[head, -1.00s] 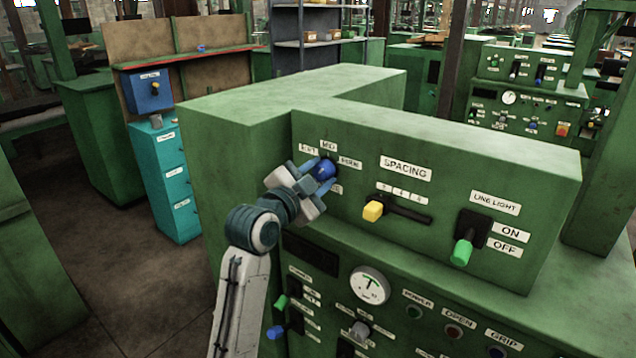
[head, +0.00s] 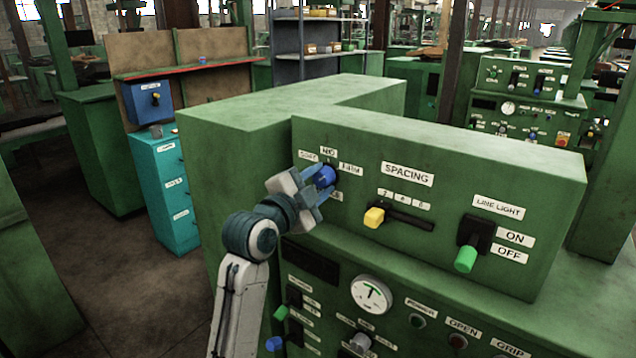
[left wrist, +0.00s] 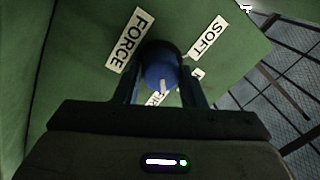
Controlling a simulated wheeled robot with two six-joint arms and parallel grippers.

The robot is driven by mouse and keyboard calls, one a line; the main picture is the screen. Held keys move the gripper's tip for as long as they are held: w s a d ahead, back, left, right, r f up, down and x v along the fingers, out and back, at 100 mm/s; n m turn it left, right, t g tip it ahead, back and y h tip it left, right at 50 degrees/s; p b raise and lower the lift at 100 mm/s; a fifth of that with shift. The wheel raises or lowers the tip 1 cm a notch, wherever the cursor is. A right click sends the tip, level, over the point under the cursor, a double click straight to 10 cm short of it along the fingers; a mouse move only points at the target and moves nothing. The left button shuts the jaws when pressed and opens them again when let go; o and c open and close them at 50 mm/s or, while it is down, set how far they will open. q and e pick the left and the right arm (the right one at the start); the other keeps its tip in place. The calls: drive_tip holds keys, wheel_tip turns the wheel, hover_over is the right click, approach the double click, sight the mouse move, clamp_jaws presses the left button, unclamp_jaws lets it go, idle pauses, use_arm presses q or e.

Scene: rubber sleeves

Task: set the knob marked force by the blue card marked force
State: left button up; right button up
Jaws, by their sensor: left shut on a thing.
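The blue knob (head: 325,176) is on the upper green panel, ringed by white labels: SOFT (head: 308,156), MID (head: 328,150) and FIRM (head: 349,168). My left gripper (head: 318,180) is shut on this knob, one finger on each side. In the left wrist view the knob (left wrist: 160,72) sits between the fingers. The FORCE label (left wrist: 130,40) is beside it at upper left, and SOFT (left wrist: 207,38) is at upper right. The knob's white pointer aims down, near the partly hidden FIRM label (left wrist: 152,99). I cannot make out a blue card. My right gripper is out of view.
A yellow SPACING slider (head: 374,218) and a green LINE LIGHT lever (head: 466,258) are to the right on the same panel. A gauge (head: 371,294) and several small controls lie below. A teal cabinet (head: 170,190) and blue box (head: 148,97) stand at back left.

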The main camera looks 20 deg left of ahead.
use_arm(q)
drive_tip(key=o, duration=1)
drive_tip(key=shift+b+v, duration=1.75)
drive_tip(key=shift+v, duration=3.65)
